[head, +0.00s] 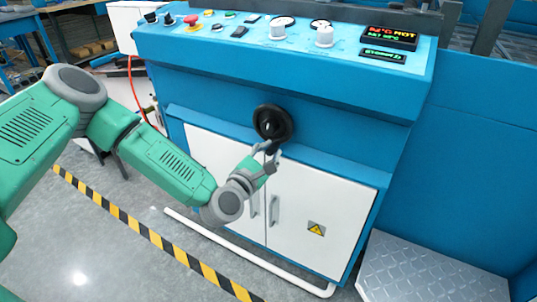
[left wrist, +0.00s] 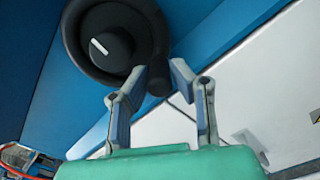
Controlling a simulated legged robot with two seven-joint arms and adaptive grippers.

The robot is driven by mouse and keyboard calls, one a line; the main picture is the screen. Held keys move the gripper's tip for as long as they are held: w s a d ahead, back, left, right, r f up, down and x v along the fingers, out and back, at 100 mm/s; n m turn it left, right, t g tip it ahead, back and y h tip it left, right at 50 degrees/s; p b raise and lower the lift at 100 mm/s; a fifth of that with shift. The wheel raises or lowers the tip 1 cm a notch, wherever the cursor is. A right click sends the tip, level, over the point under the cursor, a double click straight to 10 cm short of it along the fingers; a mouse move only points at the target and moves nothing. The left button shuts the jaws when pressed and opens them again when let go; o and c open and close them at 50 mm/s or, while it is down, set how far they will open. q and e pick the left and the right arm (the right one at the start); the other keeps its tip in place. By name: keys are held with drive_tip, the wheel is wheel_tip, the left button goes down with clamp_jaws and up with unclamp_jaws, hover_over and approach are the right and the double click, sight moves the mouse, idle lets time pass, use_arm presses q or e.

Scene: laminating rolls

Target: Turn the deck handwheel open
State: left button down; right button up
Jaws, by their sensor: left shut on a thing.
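The deck handwheel (head: 272,121) is a black round wheel on the blue front of the machine, above the white cabinet doors. In the left wrist view the handwheel (left wrist: 82,42) fills the upper left, with a white mark on its hub. A dark handle (left wrist: 159,82) sits at its lower right edge. My left gripper (head: 267,149) is at the bottom of the wheel. In the left wrist view its two fingers (left wrist: 160,76) stand on either side of the handle and are shut on it. The fingers hide part of the handle. My right gripper is not in view.
Above the wheel is a sloping control panel (head: 345,60) with knobs, a red emergency button (head: 193,20) and a lit display (head: 389,37). White doors (head: 325,205) with handles lie below. A metal step (head: 420,270) is at the lower right, and striped tape (head: 150,235) crosses the floor.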

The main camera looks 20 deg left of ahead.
use_arm(q)
drive_tip(key=shift+s+d+f, duration=0.2)
drive_tip(key=shift+s+f, duration=0.05)
drive_tip(key=shift+f, duration=0.15)
drive_tip(key=c, duration=1.4)
unclamp_jaws()
drive_tip(key=shift+w+r, duration=0.1)
drive_tip(key=shift+r, duration=0.05)
drive_tip(key=shift+r, duration=0.1)
drive_tip(key=s, duration=0.8)
drive_tip(key=s+a, duration=0.1)
drive_tip(key=s, duration=0.3)
